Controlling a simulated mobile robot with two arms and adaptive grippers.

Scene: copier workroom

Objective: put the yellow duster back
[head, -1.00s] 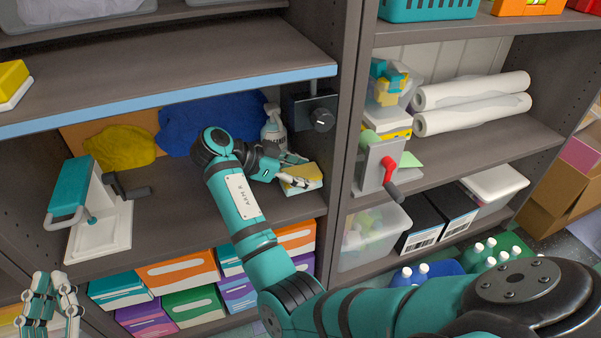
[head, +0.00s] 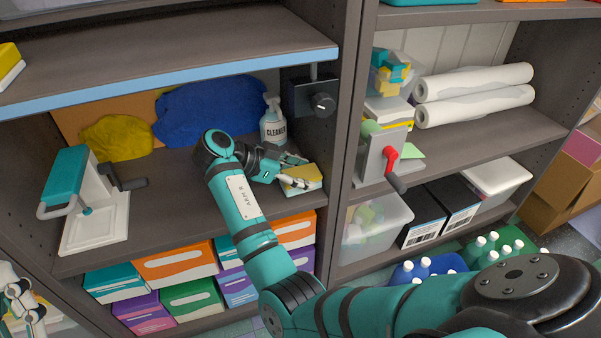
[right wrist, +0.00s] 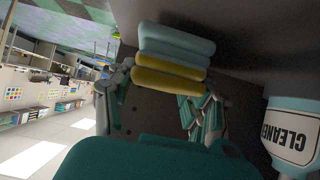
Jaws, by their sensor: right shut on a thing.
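The yellow duster (head: 303,171) is a folded cloth pad on top of a small stack on the middle shelf, beside the cleaner bottle. My right gripper (head: 296,171) is shut on it. In the upside-down right wrist view, the yellow duster (right wrist: 168,82) lies between the fingers of the right gripper (right wrist: 160,95), against further yellow and light blue folded pads (right wrist: 176,45). Whether it bears fully on them is hard to tell. My left gripper (head: 22,300) shows only partly at the left edge; its jaws are unclear.
The cleaner bottle (head: 273,125) stands close behind my right gripper. A blue cloth (head: 207,108) and a yellow cloth (head: 117,138) lie further left. A teal-handled device (head: 72,195) stands on the shelf's left. The upright divider (head: 345,130) is close right of the stack.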

